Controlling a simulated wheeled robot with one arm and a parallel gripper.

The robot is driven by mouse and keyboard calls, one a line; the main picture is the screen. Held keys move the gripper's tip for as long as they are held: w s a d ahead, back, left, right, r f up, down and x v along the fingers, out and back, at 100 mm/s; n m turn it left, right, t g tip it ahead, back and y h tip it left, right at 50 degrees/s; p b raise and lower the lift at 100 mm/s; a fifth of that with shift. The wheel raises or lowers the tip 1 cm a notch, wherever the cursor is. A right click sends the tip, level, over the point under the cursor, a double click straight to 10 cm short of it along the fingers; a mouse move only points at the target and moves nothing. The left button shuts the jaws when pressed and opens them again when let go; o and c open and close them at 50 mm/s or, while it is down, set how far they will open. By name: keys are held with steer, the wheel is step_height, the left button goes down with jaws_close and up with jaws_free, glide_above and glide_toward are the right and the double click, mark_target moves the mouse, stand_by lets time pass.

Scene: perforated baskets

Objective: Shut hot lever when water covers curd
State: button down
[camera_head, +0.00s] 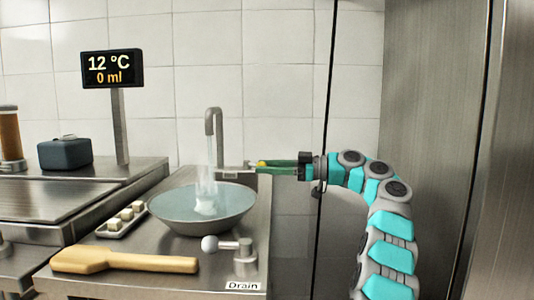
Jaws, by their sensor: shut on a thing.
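Water runs from the grey faucet (212,124) into a wide grey bowl (203,228). Bluish water (175,204) spreads across most of the bowl's inside. A white lump or froth (205,207) shows where the stream lands; I cannot tell whether it is curd or whether water covers it. My gripper (264,167) reaches in from the right with green fingers, shut at a small yellow-tipped part by the faucet's side, apparently a lever (261,164). Its hot or cold marking is not visible. The display (112,69) reads 12 °C and 0 ml.
A lever with a pale ball knob (209,244) stands in front of the bowl by the "Drain" label (243,286). A wooden paddle (123,262) lies front left. A dark box (65,153) stands at the left.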

steer(key=shift+a+n+g+p, duration=0.15)
steer(key=shift+n+g+p, duration=0.15)
steer(key=shift+g+p, duration=0.3)
steer(key=c, duration=0.5)
jaws_free()
steer(key=shift+w, duration=0.1)
steer(key=shift+s+d+p, duration=0.2)
steer(key=shift+d+p, duration=0.1)
steer(key=shift+d, duration=1.65)
steer(key=shift+s+d+p, duration=0.15)
steer(key=shift+d+p, duration=0.15)
steer(key=shift+d, duration=1.65)
steer(key=shift+c, duration=0.3)
